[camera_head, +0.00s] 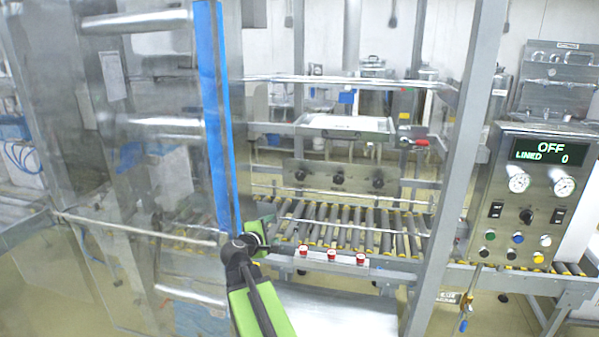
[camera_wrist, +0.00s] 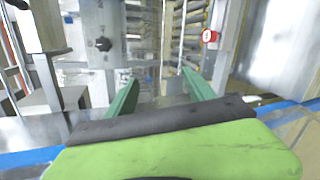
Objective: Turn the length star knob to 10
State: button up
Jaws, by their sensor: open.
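Three black star knobs sit in a row on a metal plate behind the rollers in the head view: a left one (camera_head: 300,175), a middle one (camera_head: 338,178) and a right one (camera_head: 377,183). Their labels and settings are too small to read, so I cannot tell which is the length knob. One black star knob (camera_wrist: 103,44) shows on a plate in the wrist view, left of and beyond my fingers. My gripper (camera_head: 264,226) is in front of the roller bed, apart from the knobs. In the wrist view its green fingers (camera_wrist: 160,80) are spread and empty.
A roller conveyor (camera_head: 350,222) lies below the knob plate. Red buttons (camera_head: 332,255) line its front rail. A blue-edged clear door (camera_head: 215,120) stands left, and a metal post (camera_head: 455,170) right. The control panel's display (camera_head: 550,152) reads OFF, LINKED 0.

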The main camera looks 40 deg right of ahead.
aim_at(299, 177)
jog(key=d+r+n+t+h, duration=0.2)
jog(key=d+r+n+t, duration=0.2)
jog(key=d+r+n, duration=0.45)
jog(key=shift+m, duration=0.25)
jog(key=x, duration=1.7)
jog(key=shift+s+d+r+p, duration=0.1)
jog(key=shift+r+p, duration=0.05)
jog(key=shift+p, duration=0.25)
jog(key=c, duration=1.3)
jog(key=shift+d+r, duration=0.1)
jog(key=shift+d, duration=0.05)
grip_shut()
